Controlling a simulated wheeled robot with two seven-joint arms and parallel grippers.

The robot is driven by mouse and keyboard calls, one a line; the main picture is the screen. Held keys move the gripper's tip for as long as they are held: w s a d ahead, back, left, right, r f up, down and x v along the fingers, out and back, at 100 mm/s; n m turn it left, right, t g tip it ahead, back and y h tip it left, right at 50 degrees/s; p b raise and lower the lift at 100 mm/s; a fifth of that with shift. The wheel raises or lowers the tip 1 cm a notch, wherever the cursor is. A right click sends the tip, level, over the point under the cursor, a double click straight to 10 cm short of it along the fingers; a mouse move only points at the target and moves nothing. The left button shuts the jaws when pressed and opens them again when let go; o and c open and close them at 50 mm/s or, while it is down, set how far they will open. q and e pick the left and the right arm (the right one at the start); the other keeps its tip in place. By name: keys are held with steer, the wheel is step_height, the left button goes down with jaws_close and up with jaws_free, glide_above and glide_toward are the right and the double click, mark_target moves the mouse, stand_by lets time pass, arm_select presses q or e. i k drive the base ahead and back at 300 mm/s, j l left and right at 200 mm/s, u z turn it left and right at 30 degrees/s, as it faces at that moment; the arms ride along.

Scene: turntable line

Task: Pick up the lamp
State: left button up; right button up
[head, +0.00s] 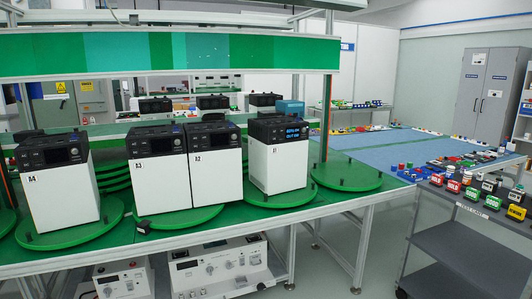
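I cannot make out a thing that is clearly the lamp. Small red, green, yellow and black blocks with pale labels stand on the top of a grey cart (450,196) at the right. One is a red block (453,186), one a green block (493,202) and one a yellow block (516,212). They are too small to tell whether any is a lamp. Neither of my grippers is in view.
White devices with black tops (63,197) stand on green turntables (347,177) along a green bench. The rightmost device (278,170) has a lit display. A blue table (375,150) with small parts lies behind. Floor shows between bench and cart.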

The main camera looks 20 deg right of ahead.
mark_target(467, 181)
steer(key=z, duration=1.95)
